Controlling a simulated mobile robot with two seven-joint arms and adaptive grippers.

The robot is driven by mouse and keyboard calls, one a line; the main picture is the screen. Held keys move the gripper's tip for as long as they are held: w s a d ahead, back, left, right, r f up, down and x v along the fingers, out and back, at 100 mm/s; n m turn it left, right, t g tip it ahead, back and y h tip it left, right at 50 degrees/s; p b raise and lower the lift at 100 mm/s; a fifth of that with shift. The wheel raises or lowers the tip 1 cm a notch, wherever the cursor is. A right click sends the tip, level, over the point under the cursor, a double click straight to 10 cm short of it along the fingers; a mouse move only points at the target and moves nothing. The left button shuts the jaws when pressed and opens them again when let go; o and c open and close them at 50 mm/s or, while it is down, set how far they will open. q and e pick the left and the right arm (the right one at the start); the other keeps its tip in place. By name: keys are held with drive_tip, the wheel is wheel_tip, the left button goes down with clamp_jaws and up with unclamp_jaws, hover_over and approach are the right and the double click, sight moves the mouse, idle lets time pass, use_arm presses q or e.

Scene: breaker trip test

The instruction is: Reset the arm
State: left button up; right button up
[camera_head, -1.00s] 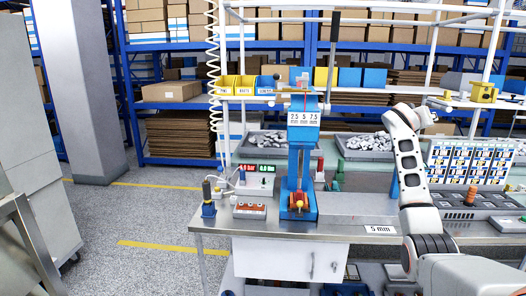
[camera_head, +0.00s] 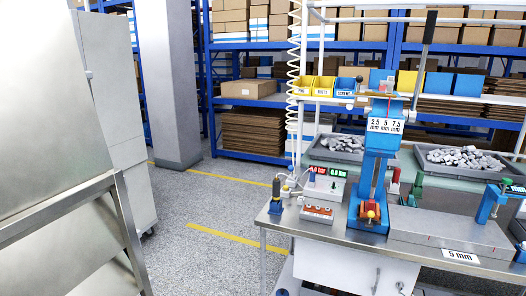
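Neither of my grippers nor either of my arms shows in the head view. A blue test stand (camera_head: 376,165) stands upright on the metal workbench (camera_head: 340,235). It has a white plate (camera_head: 385,125) marked 2.5, 5 and 7.5 mm, and a red and yellow part (camera_head: 370,210) low on its front. A long dark-handled lever (camera_head: 425,50) rises at the upper right. A white meter box (camera_head: 325,183) with a red and a green display stands left of the stand. A card (camera_head: 461,256) reading "5 mm" is on the bench's front edge.
Grey trays (camera_head: 463,160) of metal parts lie behind the bench. Yellow and blue bins (camera_head: 325,87) line the shelf above. A control box (camera_head: 318,213) and a dark-handled tool (camera_head: 276,195) are at the bench's left end. Open floor (camera_head: 215,255) lies between bench and grey cabinet (camera_head: 115,120).

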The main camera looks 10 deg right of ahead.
drive_tip(key=s+a+f+g+y, duration=0.1)
drive_tip(key=s+a+f+y, duration=0.1)
drive_tip(key=s+a+f, duration=0.4)
drive_tip(key=s+a+f+n+g+y, duration=0.1)
drive_tip(key=s+a, duration=0.4)
drive_tip(key=s, duration=0.3)
drive_tip(key=s+a+f+g+y, duration=0.1)
drive_tip(key=s+a+f+y, duration=0.1)
drive_tip(key=s+a+f, duration=0.4)
drive_tip(key=a+r+m+t, duration=0.1)
drive_tip(key=a+m, duration=0.4)
drive_tip(key=a, duration=0.7)
drive_tip(key=shift+a+r, duration=0.4)
drive_tip(key=shift+r, duration=0.05)
drive_tip(key=shift+w, duration=0.1)
